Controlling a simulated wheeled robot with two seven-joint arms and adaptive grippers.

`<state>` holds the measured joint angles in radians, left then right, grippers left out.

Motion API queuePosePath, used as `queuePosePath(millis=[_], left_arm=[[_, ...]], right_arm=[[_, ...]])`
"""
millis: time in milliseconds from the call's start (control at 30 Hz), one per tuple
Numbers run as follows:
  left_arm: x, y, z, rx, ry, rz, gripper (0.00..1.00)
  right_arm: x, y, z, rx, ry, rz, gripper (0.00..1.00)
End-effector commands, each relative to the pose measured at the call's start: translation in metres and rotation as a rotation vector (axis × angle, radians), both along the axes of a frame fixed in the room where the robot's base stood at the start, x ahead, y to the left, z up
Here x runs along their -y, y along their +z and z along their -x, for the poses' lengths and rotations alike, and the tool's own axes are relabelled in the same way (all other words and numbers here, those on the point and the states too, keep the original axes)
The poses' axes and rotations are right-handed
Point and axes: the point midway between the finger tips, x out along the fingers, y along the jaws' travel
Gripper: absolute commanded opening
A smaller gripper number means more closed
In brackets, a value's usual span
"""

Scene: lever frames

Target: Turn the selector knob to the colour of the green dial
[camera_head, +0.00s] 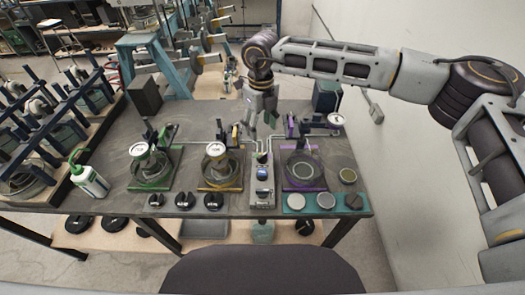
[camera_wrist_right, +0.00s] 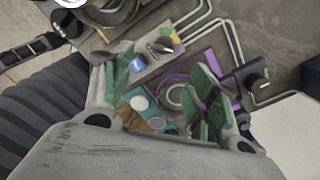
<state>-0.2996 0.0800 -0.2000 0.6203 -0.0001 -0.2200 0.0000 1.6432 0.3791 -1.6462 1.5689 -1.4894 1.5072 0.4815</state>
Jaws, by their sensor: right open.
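The selector box (camera_head: 262,188) is a narrow grey box near the middle of the table. In the right wrist view its knob (camera_wrist_right: 165,45) is black and white, beside green, yellow and purple patches; where its pointer points is hard to tell. The green dial (camera_head: 138,149) is a white-faced gauge at the left station, over a green base. My right gripper (camera_head: 262,116) is open and empty, above the table behind the selector box. Its green-padded fingers (camera_wrist_right: 160,78) show apart in the wrist view, not touching the knob. My left gripper is out of view.
A yellow-based station (camera_head: 238,180) and a purple-based station (camera_head: 316,181) flank the box. Black knobs (camera_head: 184,200) lie along the front edge. A teal tray (camera_head: 310,210) holds round discs. A white-green bottle (camera_head: 88,180) stands left. Pipes run behind the box.

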Motion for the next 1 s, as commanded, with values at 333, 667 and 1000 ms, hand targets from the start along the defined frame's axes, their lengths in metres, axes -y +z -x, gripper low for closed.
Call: queuePosePath(millis=[333,667,1000], left_arm=[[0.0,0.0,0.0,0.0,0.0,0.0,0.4],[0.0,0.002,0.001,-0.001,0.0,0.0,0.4],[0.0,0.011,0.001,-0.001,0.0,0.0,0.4]], right_arm=[[0.006,0.002,-0.003,0.007,-0.006,0.021,0.59],[0.005,-0.007,-0.003,0.007,-0.005,0.02,0.59],[0.005,-0.044,-0.003,0.005,-0.005,0.02,0.59]])
